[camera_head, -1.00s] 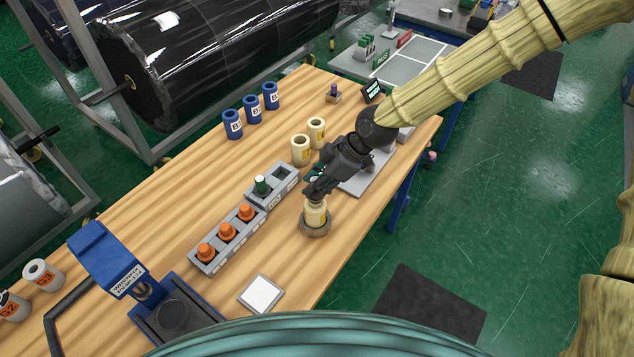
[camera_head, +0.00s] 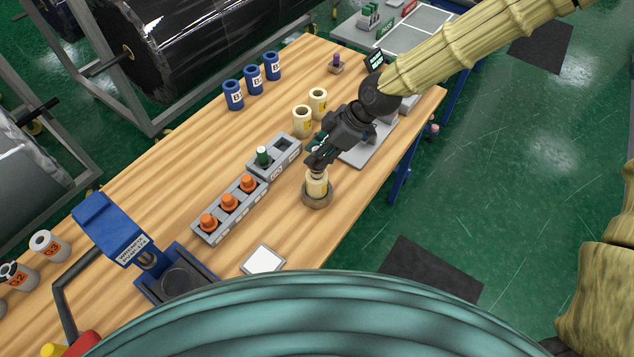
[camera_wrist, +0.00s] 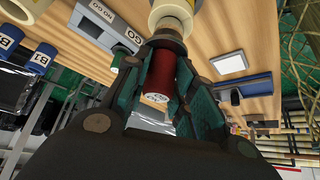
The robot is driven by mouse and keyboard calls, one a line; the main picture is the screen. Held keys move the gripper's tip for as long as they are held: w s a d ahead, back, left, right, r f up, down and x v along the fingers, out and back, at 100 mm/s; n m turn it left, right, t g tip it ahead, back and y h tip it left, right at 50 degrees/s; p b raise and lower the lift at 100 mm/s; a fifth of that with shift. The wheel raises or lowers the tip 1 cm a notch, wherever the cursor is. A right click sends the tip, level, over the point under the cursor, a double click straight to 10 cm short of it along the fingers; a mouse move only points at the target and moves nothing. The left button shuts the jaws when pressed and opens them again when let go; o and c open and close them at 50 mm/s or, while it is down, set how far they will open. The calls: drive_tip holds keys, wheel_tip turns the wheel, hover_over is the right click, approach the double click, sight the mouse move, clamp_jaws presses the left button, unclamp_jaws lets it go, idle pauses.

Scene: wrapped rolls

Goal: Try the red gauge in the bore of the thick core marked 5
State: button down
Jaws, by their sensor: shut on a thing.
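My gripper (camera_head: 317,164) is shut on the red gauge (camera_wrist: 160,72), directly above a thick cream core (camera_head: 317,183). The core stands upright in a round grey-brown holder (camera_head: 316,200) near the table's front edge. In the wrist view the red gauge lies between the green finger pads, its pale lettered end facing the camera. Its brownish far end (camera_wrist: 169,36) meets the mouth of the cream core (camera_wrist: 172,8). I cannot tell how deep it sits in the bore. The number on this core is not readable here.
Two other cream cores (camera_head: 302,121) stand behind, with several blue rolls (camera_head: 254,80) farther back. A grey GO/NO GO rack (camera_head: 283,160) holds a green gauge (camera_head: 263,156). Another rack (camera_head: 216,238) holds orange gauges. A white-topped pad (camera_head: 263,259) lies in front.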

drive_tip(key=shift+r+p, duration=0.85)
drive_tip(key=shift+r, duration=0.75)
